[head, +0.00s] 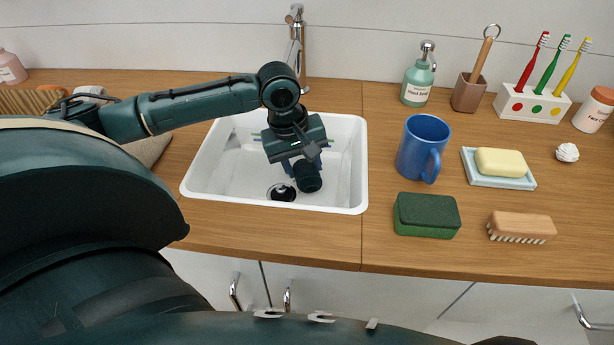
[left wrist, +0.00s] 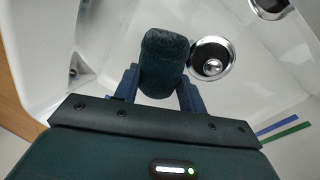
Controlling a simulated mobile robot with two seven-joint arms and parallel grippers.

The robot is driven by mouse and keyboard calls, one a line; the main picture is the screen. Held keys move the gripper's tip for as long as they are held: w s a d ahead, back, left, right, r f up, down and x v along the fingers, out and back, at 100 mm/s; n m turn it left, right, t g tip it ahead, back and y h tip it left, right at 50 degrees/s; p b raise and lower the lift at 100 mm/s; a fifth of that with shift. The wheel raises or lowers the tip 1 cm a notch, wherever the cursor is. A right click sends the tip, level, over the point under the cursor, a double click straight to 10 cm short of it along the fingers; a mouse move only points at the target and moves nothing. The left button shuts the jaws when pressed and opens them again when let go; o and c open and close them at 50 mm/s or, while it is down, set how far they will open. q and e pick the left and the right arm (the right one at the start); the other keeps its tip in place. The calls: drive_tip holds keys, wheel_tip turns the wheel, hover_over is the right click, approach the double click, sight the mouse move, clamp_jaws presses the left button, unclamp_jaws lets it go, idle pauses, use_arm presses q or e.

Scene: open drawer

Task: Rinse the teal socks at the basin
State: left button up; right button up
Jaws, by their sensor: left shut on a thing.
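The teal socks (head: 308,177) look like a dark rolled bundle. My left gripper (head: 300,168) points down inside the white basin (head: 222,150), shut on the socks. In the left wrist view, the socks (left wrist: 163,62) sit between the two blue fingers, beside the round metal drain (left wrist: 212,60). In the head view the drain (head: 281,192) is just left of the socks. I cannot tell whether the socks touch the basin floor. The chrome tap (head: 296,45) stands behind the basin, partly hidden by my left arm. My right gripper is not in view.
Right of the basin stand a blue mug (head: 423,143), a green sponge (head: 427,215), a brush (head: 521,226) and a yellow soap (head: 500,162) on a dish. A soap dispenser (head: 418,78) and toothbrush holder (head: 531,104) are behind. The counter's front strip is clear.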

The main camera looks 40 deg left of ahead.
sight(306, 167)
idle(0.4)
